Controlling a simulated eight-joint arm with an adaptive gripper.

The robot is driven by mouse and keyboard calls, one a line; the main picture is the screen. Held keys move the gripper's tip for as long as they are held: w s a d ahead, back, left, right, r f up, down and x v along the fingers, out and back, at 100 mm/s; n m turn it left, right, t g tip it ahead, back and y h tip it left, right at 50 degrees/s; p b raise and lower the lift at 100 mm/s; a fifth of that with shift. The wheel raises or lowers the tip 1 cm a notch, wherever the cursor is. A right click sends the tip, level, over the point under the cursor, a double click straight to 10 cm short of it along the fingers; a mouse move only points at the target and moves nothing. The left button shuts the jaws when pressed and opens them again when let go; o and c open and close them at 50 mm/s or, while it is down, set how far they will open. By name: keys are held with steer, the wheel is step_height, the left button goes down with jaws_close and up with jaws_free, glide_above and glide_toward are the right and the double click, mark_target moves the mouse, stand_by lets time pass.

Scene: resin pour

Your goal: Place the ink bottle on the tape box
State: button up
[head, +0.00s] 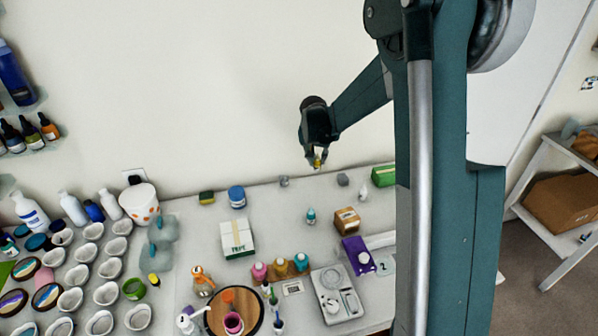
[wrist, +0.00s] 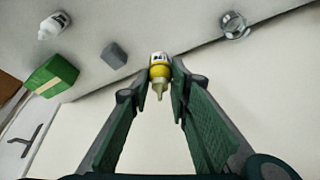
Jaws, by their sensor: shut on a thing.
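A small yellow ink bottle with a white label (wrist: 159,72) is held between the fingertips of my gripper (wrist: 160,78), its nozzle pointing toward the palm in the wrist view. In the head view the ink bottle (head: 318,163) hangs in my gripper (head: 317,157) above the back of the table, clear of the surface. The tape box (head: 237,238), white with green print, stands on the table to the lower left of my gripper. Its top looks bare. The tape box is not seen in the wrist view.
Near the back edge are a blue jar (head: 236,196), a sponge (head: 206,197), a clear glass jar (head: 284,181), a grey cube (head: 342,180) and a green box (head: 384,175). A teal bottle (head: 311,215) and brown box (head: 347,220) stand right of the tape box. Colored bottles stand in front.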

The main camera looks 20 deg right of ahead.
steer(key=shift+a, duration=0.1)
steer(key=s+a+r+n+y+p, duration=0.1)
steer(key=s+a+r+n, duration=0.15)
steer(key=a, duration=0.45)
steer(key=s+a+r+n+p, duration=0.1)
steer(key=s+a, duration=0.3)
steer(key=a, duration=0.2)
steer(key=s+a+r+n+y+p, duration=0.1)
steer(key=s+a, duration=0.2)
steer(key=a, duration=0.4)
step_height(320, 180, up, 3)
steer(key=n+y+p, duration=0.2)
steer(key=n, duration=0.3)
glide_above(236, 233)
steer(key=shift+w+r, duration=0.1)
steer(key=shift+r, duration=0.05)
steer(key=shift+f, duration=2.9)
steer(key=shift+f, duration=0.15)
steer(key=shift+f+p, duration=0.3)
steer(key=shift+f, duration=1.65)
steer(key=shift+f, duration=0.15)
